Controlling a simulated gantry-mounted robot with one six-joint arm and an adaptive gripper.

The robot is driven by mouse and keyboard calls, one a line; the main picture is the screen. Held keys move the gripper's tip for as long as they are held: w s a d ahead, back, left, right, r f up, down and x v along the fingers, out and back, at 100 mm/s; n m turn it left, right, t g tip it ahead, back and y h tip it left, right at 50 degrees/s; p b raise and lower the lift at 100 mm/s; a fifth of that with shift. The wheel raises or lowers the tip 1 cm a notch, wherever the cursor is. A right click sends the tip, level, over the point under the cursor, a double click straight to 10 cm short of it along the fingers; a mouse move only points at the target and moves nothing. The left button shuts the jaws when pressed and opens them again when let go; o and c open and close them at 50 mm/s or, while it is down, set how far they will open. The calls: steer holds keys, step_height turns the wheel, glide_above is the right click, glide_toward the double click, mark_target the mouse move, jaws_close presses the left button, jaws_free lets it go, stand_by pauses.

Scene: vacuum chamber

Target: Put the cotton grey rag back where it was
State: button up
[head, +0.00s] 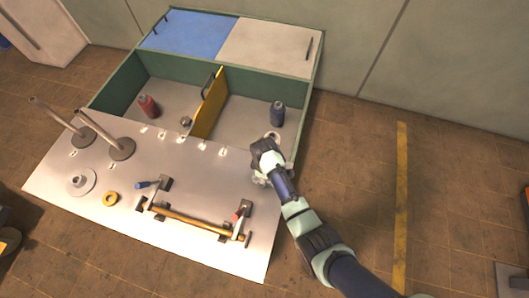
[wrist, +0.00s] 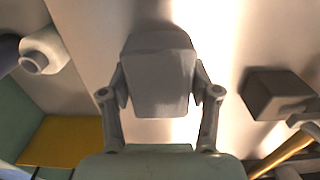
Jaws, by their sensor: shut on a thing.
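My gripper (wrist: 158,98) has its two fingers closed on the sides of a grey, block-like piece, which looks like the cotton grey rag (wrist: 157,70). The rag hides whatever lies directly behind it. In the head view my gripper (head: 264,153) is over the right end of the pale worktop (head: 120,215), near the open bin's front right corner. The rag is too small and too dark there to tell apart from the gripper. I cannot tell whether it touches the worktop.
A yellow rod (head: 192,221) on dark holders lies left of my arm. A dark block (wrist: 278,93) stands right of the rag. Two upright posts are at left.

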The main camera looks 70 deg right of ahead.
steer(key=shift+w+r, duration=0.1)
steer(key=o, duration=1.1)
step_height(320, 180, up, 12)
steer(key=p, duration=0.5)
